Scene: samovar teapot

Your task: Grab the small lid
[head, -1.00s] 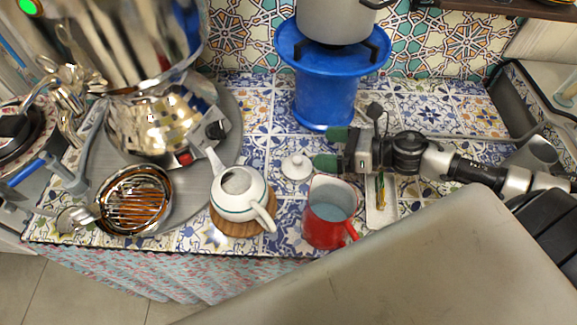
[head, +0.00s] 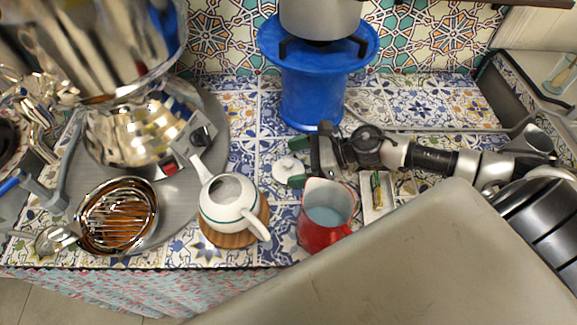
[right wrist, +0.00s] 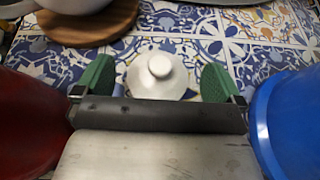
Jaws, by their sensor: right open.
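The small white lid (head: 289,168) with a round knob lies on the tiled counter, right of the open white teapot (head: 229,203). My right gripper (head: 297,164) reaches in from the right and is open, with its green fingertips on either side of the lid's right part. In the right wrist view the lid (right wrist: 158,75) lies between the two green fingers (right wrist: 158,82), with a gap on each side. Its near edge is hidden by the gripper body. My left gripper is not clearly seen.
A red jug (head: 326,216) stands close in front of my right gripper. A blue stand (head: 312,88) bearing a grey pot (head: 320,18) is just behind it. A large samovar (head: 125,125) is at the left. A small white tray (head: 376,207) lies right of the jug.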

